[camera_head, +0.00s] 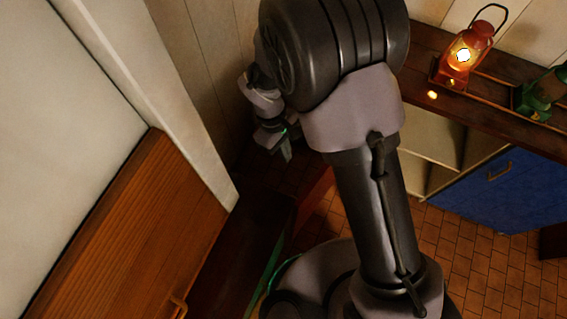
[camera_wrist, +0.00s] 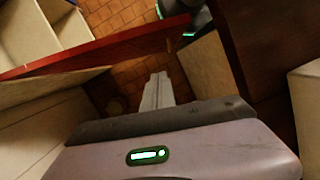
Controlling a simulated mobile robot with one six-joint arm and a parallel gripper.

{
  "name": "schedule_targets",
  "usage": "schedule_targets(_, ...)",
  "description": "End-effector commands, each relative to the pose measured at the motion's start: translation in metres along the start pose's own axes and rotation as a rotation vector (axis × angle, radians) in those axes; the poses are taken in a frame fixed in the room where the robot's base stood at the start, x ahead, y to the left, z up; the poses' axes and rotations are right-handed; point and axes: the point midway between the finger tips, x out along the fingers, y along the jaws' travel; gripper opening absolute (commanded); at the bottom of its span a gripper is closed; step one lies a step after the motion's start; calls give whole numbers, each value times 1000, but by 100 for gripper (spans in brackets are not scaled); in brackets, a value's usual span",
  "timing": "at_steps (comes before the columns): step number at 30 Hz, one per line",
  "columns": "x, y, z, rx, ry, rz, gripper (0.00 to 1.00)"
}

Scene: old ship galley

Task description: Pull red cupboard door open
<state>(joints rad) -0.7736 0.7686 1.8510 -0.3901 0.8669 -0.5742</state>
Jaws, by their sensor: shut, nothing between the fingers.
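The red cupboard door (camera_head: 314,195) shows in the head view as a narrow red panel jutting out from beside the dark counter, partly behind my arm. In the wrist view it is a long red strip (camera_wrist: 95,49) seen nearly edge-on, so it stands ajar. My gripper (camera_head: 286,153) is at the counter, left of my arm in the head view. In the wrist view its fingers (camera_wrist: 160,78) are together and empty, just on the near side of the red strip. I cannot tell whether they touch the door.
A blue cupboard door (camera_head: 505,190) with a handle is at the right, beside open pale shelves (camera_head: 425,145). A lit red lantern (camera_head: 464,55) and a green lantern (camera_head: 541,95) stand on the shelf above. Brown tiled floor (camera_head: 470,245) is clear. A wooden panel (camera_head: 135,235) is at left.

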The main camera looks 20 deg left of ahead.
Motion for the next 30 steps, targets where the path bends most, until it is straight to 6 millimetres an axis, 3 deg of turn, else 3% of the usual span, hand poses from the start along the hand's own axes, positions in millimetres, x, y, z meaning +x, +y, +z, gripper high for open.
schedule_targets(5, 24, 0, -1, -26, -7, 6, 0)
schedule_targets(16, 106, 1, 0, -20, -6, 4, 0)
schedule_targets(22, 109, 2, 30, -19, -3, 6, 0)
schedule_targets(30, 109, 2, 39, -19, -3, 6, 0)
